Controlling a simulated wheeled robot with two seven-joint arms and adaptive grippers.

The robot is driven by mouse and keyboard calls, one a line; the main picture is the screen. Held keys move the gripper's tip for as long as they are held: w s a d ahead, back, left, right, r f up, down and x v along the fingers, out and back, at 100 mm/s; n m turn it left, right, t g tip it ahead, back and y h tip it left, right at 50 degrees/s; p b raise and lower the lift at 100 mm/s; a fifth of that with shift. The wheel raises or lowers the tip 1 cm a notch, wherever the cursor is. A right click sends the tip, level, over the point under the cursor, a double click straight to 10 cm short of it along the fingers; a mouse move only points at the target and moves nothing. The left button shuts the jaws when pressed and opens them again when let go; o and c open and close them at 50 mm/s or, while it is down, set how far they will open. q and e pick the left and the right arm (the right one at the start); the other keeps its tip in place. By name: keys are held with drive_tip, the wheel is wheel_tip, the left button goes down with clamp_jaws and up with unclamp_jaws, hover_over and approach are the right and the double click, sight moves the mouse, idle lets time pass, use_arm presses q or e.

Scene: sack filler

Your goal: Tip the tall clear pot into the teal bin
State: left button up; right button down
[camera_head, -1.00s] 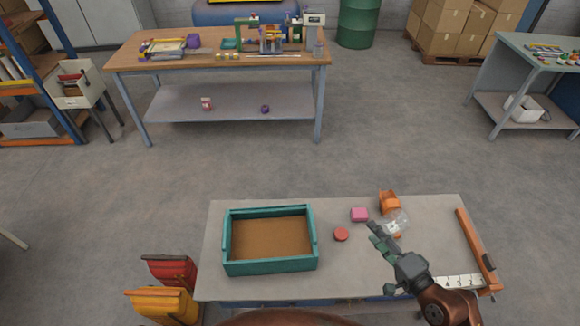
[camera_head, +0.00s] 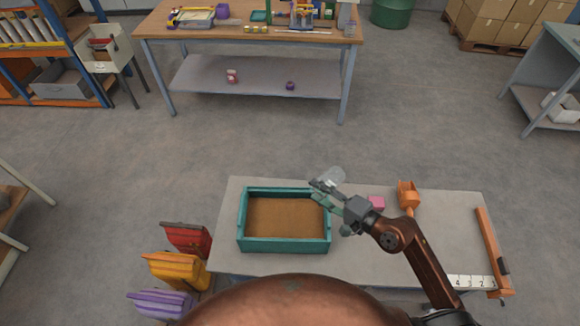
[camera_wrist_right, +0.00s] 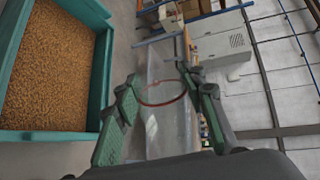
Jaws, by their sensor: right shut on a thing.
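The teal bin (camera_head: 284,245) stands on the near table, with a layer of brown grain-like stuff inside. It also fills the left of the right wrist view (camera_wrist_right: 98,90). The clear pot (camera_head: 333,176) is in my right gripper (camera_head: 324,193), beside the bin's right end and apparently above the table. In the right wrist view the clear pot (camera_wrist_right: 172,125) sits between the two green fingers, with a reddish ring near its rim. My right gripper is shut on it. I cannot tell what the pot holds. My left gripper is not in view.
An orange bar (camera_head: 491,250) lies along the table's right edge, near a numbered white strip (camera_head: 470,281). Red (camera_head: 187,238), yellow (camera_head: 176,270) and purple (camera_head: 160,304) bins stand left of the table.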

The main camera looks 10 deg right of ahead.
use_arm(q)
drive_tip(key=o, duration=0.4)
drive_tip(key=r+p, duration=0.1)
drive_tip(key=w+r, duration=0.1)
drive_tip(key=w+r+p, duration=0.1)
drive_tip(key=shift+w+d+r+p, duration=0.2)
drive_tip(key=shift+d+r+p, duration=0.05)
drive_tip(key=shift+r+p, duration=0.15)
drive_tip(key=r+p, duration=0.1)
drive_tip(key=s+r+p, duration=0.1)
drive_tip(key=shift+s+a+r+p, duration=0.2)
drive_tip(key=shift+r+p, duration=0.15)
use_arm(e)
drive_tip(key=w+a+f+m+y, duration=0.1)
drive_tip(key=w+m+y, duration=0.3)
drive_tip(key=w+m, duration=0.6)
drive_tip(key=m, duration=0.5)
drive_tip(key=shift+w+a+f+m+t, duration=0.2)
drive_tip(key=shift+w+f+m+t, duration=0.1)
drive_tip(key=shift+t, duration=0.1)
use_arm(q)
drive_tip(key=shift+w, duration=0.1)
